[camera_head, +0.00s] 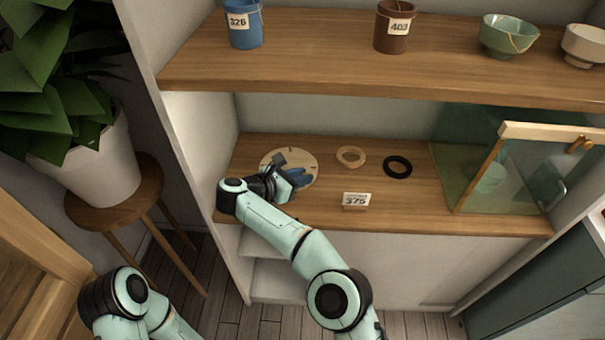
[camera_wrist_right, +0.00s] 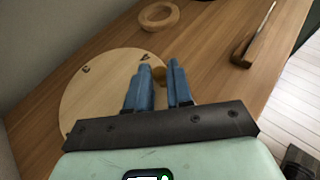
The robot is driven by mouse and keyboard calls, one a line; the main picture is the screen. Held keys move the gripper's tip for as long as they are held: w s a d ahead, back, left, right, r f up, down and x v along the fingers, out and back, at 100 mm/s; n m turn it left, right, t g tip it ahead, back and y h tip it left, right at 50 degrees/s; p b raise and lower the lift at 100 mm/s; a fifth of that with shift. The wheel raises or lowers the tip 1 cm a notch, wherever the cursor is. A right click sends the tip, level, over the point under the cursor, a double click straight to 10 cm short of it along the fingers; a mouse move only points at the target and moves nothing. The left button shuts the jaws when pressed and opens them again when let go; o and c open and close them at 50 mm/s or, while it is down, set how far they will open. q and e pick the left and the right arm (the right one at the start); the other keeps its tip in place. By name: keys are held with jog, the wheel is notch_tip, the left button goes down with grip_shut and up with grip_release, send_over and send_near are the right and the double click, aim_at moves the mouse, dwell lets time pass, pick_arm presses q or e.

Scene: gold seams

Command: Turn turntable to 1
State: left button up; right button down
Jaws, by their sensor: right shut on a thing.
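The turntable (camera_head: 272,157) is a round pale wooden disc on the lower shelf, at its left end. It fills the left of the right wrist view (camera_wrist_right: 85,100), with small dark marks near its rim that are too small to read surely. My right gripper (camera_head: 303,178) is over the disc's right front part, hiding some of it. In the wrist view its blue fingers (camera_wrist_right: 159,66) are shut on a small brown knob (camera_wrist_right: 159,77) near the disc's edge. My left gripper is out of view; only part of my left arm shows.
A beige ring (camera_head: 350,157) and a black ring (camera_head: 397,166) lie right of the disc. A 375 card (camera_head: 356,200) stands at the shelf's front. A glass panel (camera_head: 480,175) is at the right. The upper shelf (camera_head: 330,70) overhangs; a plant (camera_head: 95,150) stands left.

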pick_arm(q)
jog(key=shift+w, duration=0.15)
pick_arm(e)
jog(key=shift+r, duration=0.15)
jog(key=c, duration=1.1)
grip_release()
jog(key=shift+a, duration=0.1)
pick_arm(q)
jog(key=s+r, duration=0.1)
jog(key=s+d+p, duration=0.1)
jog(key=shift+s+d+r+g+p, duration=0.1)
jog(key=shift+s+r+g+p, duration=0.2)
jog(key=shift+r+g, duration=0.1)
pick_arm(e)
jog(key=v, duration=1.3)
jog(key=shift+a, duration=0.15)
